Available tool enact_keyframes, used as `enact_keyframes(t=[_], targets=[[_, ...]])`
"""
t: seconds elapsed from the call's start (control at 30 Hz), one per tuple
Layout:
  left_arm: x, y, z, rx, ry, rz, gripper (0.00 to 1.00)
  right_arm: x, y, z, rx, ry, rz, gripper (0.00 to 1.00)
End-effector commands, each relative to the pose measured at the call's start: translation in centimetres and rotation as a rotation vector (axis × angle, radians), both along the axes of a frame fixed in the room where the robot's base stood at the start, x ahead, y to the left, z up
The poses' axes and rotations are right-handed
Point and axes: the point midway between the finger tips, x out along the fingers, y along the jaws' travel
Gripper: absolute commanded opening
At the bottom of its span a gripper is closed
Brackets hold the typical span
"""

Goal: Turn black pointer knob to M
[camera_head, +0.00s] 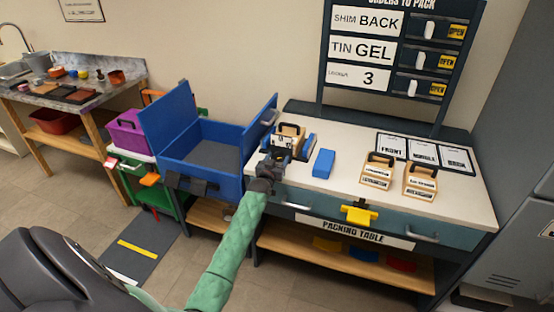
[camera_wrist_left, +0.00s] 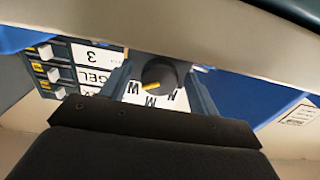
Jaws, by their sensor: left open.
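The black pointer knob (camera_wrist_left: 160,74) shows in the left wrist view, with a yellow pointer on its lower left side. Below it, a white dial plate (camera_wrist_left: 134,98) carries several letters, seen upside down and partly covered; which one is M is hard to tell. The pointer's tip lies toward the left and middle letters. My left gripper (camera_wrist_left: 162,92) is open, its fingers on either side of the knob; contact cannot be told. The knob is not distinguishable there.
The packing table (camera_head: 345,205) holds a blue block (camera_head: 323,163) and two wooden-framed labelled blocks (camera_head: 378,171) (camera_head: 420,180). A blue open bin (camera_head: 206,150) stands directly left of my gripper. An order board (camera_head: 390,50) rises behind.

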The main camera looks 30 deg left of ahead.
Motion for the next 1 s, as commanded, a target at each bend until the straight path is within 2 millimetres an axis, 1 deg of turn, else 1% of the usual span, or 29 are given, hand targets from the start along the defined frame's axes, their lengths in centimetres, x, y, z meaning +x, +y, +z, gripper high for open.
enact_keyframes(t=[0.2, 0.27, 0.3, 0.43, 0.77, 1.0], targets=[[0.01, -0.01, -0.05, 0.0, 0.0, 0.0, 0.61, 0.04, 0.03, -0.01, 0.0, -0.001, 0.0, 0.36], [0.0, -0.01, -0.05, 0.0, 0.001, 0.0, 0.51, 0.03, 0.04, -0.01, 0.0, 0.0, 0.0, 0.36], [0.0, -0.01, -0.06, 0.0, 0.001, 0.0, 0.43, 0.02, 0.02, -0.02, 0.0, 0.0, 0.0, 0.36], [-0.01, -0.01, -0.06, 0.0, 0.001, 0.0, 0.17, -0.08, 0.03, -0.04, 0.0, 0.001, 0.0, 0.36], [-0.01, -0.02, -0.1, -0.035, -0.007, 0.0, 0.17, -0.06, 0.03, -0.03, 0.0, 0.001, 0.0, 0.36], [0.0, -0.09, -0.14, -0.166, -0.039, 0.0, 0.17, 0.41, 0.14, 0.47, 0.002, -0.006, 0.0, 0.36]])
